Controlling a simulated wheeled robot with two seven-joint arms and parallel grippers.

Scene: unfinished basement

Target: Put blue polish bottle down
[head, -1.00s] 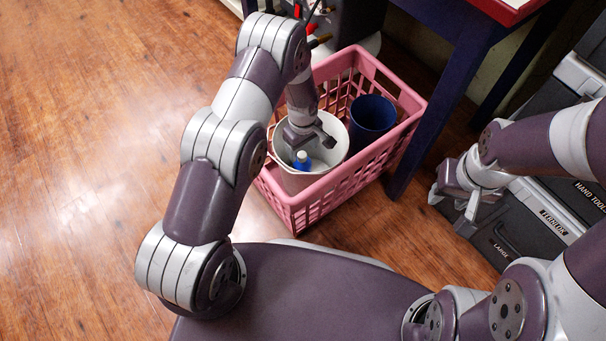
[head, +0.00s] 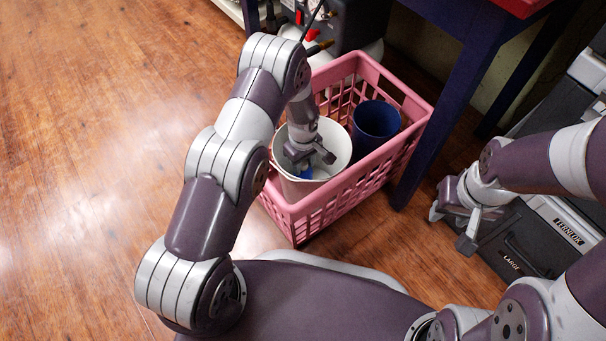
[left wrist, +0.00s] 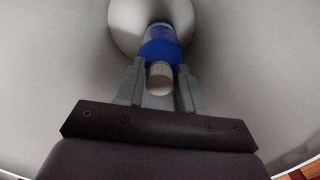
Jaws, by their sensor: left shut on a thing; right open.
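The blue polish bottle (left wrist: 161,46) has a pale cap and is down inside a white bucket (head: 333,137). In the head view only a bit of its blue (head: 305,172) shows beneath my gripper. My left gripper (head: 318,160) reaches down into the bucket; in the left wrist view its fingers (left wrist: 160,85) are shut on the bottle near the cap. The bottle's far end is close to the bucket floor, but I cannot tell whether it touches. My right gripper (head: 452,220) is open and empty, beside the toolbox at the right.
A pink basket (head: 300,213) with slotted walls holds the white bucket and a dark blue cup (head: 376,122). A dark blue table leg (head: 433,150) stands close to its right. A grey toolbox (head: 520,245) is at the right. Wooden floor at the left is clear.

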